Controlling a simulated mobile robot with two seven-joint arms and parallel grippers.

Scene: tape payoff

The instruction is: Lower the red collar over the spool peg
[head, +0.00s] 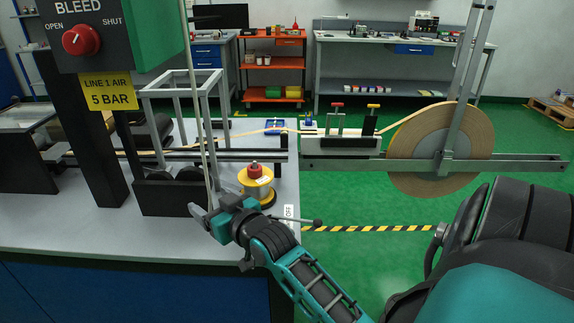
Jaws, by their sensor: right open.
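The red collar (254,171) sits at the top centre of a yellow-and-white spool (257,187) near the right end of the grey bench. It looks seated around the peg, whose small tip seems to show just above it; the rest of the peg is hidden by the collar and spool. My right gripper (201,211) reaches in from the lower right and is open, in front and to the left of the spool. It looks apart from the collar, with nothing seen between its fingers. My left gripper is not in view.
A grey frame (183,95) and a dark box (170,197) stand left of the spool. A large tape reel (415,145) stands right, beyond the bench edge. A lever (296,221) lies beside my wrist.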

